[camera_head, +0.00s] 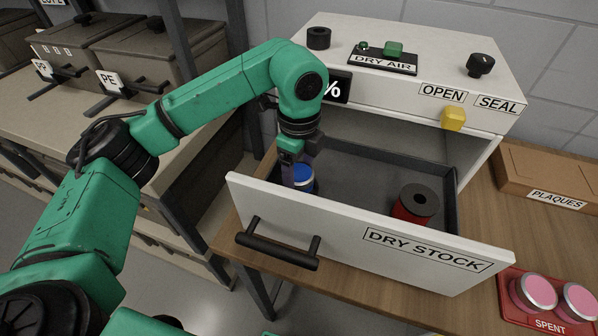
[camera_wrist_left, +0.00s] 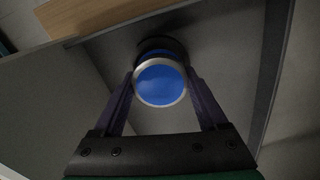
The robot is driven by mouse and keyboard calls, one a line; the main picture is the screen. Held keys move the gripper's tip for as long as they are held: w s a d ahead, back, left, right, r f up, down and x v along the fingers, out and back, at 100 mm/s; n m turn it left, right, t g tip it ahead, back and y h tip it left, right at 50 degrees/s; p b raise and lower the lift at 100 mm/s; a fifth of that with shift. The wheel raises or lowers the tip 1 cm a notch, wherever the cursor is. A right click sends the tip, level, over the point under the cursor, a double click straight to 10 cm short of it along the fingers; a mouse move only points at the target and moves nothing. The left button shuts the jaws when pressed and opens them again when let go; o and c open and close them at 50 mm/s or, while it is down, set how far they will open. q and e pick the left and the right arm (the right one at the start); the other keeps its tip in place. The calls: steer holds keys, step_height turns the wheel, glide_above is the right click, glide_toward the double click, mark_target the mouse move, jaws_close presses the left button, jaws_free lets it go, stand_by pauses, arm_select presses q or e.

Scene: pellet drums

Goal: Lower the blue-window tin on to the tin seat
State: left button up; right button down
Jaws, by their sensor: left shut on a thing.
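The blue-window tin (camera_head: 303,178) is inside the open drawer, near its left side. Its blue round face with a silver rim also shows in the wrist view (camera_wrist_left: 160,83). My left gripper (camera_head: 299,170) reaches down over the drawer wall from above and is shut on the tin, one finger on each side. In the wrist view a dark round shape (camera_wrist_left: 162,45) shows just behind the tin; I cannot tell whether it is the tin seat or the tin's own side. The tin's underside and any contact below it are hidden. My right gripper is not in view.
The drawer front (camera_head: 350,235), labelled DRY STOCK, stands pulled out. A red spool with a black top (camera_head: 413,207) is in the drawer's right part. The white cabinet (camera_head: 420,75) rises behind. A red SPENT tray (camera_head: 515,313) with two pink tins is at right.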

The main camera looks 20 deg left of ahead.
arm_select(q)
steer(key=shift+f, duration=0.2)
stand_by(0.4)
steer(key=shift+f+b, duration=0.4)
steer(key=shift+b, duration=0.1)
steer(key=o, duration=1.4)
steer(key=shift+r+p, duration=2.05)
steer(key=shift+r, duration=0.95)
step_height(320, 180, up, 12)
steer(key=p, duration=0.8)
